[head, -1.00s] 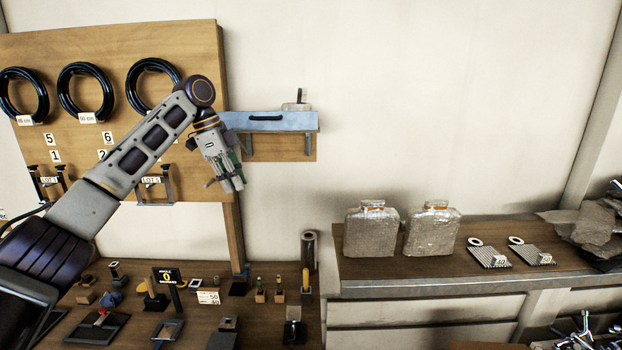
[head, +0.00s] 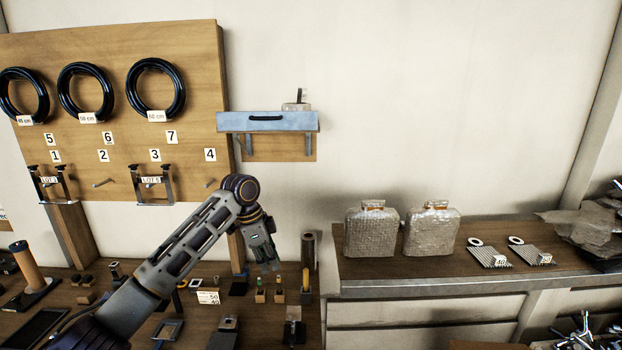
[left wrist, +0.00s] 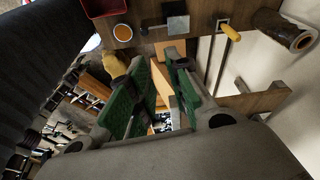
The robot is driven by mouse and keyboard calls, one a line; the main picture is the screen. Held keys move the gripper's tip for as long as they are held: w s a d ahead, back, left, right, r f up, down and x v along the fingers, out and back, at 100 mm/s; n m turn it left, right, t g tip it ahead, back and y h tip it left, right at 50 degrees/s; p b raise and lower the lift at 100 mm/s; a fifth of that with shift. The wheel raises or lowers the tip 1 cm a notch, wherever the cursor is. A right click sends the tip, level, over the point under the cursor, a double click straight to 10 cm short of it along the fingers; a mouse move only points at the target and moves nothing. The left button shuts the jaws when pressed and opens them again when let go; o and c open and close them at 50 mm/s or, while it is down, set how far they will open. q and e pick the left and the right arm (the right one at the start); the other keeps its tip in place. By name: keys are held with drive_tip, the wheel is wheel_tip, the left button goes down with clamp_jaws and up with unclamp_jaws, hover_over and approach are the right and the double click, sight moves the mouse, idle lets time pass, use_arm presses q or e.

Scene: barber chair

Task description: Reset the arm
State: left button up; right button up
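My left arm reaches in from the lower left of the head view. Its gripper (head: 268,266) hangs pointing down above the tool bench, near the bench's right part. In the left wrist view the two green-padded fingers (left wrist: 160,95) stand apart with a gap between them. Nothing shows held in that gap. My right gripper is in neither view.
The wooden bench (head: 190,335) carries several small tools and blocks. A pegboard (head: 200,60) with black coiled hoses (head: 155,112) stands behind. A blue shelf drawer (head: 270,122) is on the wall. Two wrapped bottles (head: 371,232) stand on the right counter (head: 400,270).

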use_arm(q)
drive_tip(key=s+d+f+n+t, duration=0.1)
drive_tip(key=s+d+f+n, duration=0.15)
drive_tip(key=s+f, duration=0.55)
drive_tip(key=s+d+f+n, duration=0.1)
drive_tip(key=s+f+n, duration=0.2)
drive_tip(key=s+f, duration=0.5)
drive_tip(key=s+a+f+n+t+y, duration=0.1)
drive_tip(key=s+a+f+n, duration=0.3)
drive_tip(key=s+a, duration=0.4)
drive_tip(key=s+a+f+n+t+y, duration=0.1)
drive_tip(key=s+a+f+n+y, duration=0.15)
drive_tip(key=s+a+n, duration=0.55)
drive_tip(key=s+d+f+m+g+b, duration=0.1)
drive_tip(key=s+f+m, duration=0.1)
drive_tip(key=f, duration=1.6)
drive_tip(key=s+d+f+m+b, duration=0.1)
drive_tip(key=s+f+m, duration=0.15)
drive_tip(key=f, duration=1.55)
drive_tip(key=s+a+f+b, duration=0.1)
drive_tip(key=s+a+f, duration=0.1)
drive_tip(key=s+f, duration=0.8)
drive_tip(key=s+a+f+g+b, duration=0.1)
drive_tip(key=s+a+f, duration=0.1)
drive_tip(key=s+f, duration=0.9)
drive_tip(key=shift+s+a+f+n+h, duration=0.15)
drive_tip(key=shift+s+f+n+h, duration=0.1)
drive_tip(key=shift+s+n+h, duration=0.25)
